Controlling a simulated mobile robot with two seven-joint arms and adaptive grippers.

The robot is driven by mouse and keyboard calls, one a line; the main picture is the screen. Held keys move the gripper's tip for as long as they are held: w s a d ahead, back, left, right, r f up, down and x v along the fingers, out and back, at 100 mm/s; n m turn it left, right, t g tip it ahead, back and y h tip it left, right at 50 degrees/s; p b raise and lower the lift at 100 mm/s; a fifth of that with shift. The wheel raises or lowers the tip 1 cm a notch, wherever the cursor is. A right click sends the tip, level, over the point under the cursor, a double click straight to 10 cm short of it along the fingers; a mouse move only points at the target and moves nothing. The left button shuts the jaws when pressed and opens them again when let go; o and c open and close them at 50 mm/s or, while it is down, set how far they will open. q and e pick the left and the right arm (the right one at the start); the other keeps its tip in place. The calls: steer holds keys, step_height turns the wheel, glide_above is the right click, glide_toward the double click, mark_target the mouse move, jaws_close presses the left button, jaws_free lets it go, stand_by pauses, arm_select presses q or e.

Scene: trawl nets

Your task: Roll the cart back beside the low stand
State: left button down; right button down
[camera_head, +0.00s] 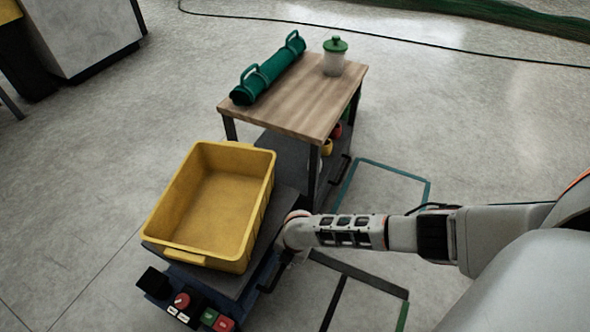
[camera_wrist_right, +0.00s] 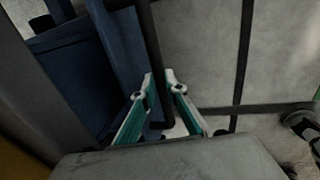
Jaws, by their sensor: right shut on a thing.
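A low blue-sided unit with a dark grey top (camera_head: 262,262) carries an open, empty yellow bin (camera_head: 215,200). Directly behind it stands a taller wood-topped table or cart (camera_head: 300,105) with dark legs and a lower shelf. No wheels show on either, so I cannot tell which one rolls. My right gripper (camera_wrist_right: 160,76) is shut on a dark handle bar (camera_wrist_right: 153,45), beside a blue side panel (camera_wrist_right: 80,70). In the head view my right wrist is at the low unit's right side and hides the fingers. My left gripper is out of view.
Buttons (camera_head: 208,317) sit at the low unit's front. A teal floor outline (camera_head: 393,168) and dark floor strips (camera_head: 358,274) lie to the right. A black cable (camera_head: 400,42) crosses the back floor.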

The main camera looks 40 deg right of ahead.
steer(key=shift+w+a+r, duration=0.3)
steer(key=shift+w+a, duration=0.2)
steer(key=shift+w, duration=0.3)
steer(key=c, duration=2)
jaws_free()
steer(key=shift+c, duration=0.2)
steer(key=shift+f, duration=0.1)
steer(key=shift+s, duration=0.1)
steer(key=shift+d, duration=0.1)
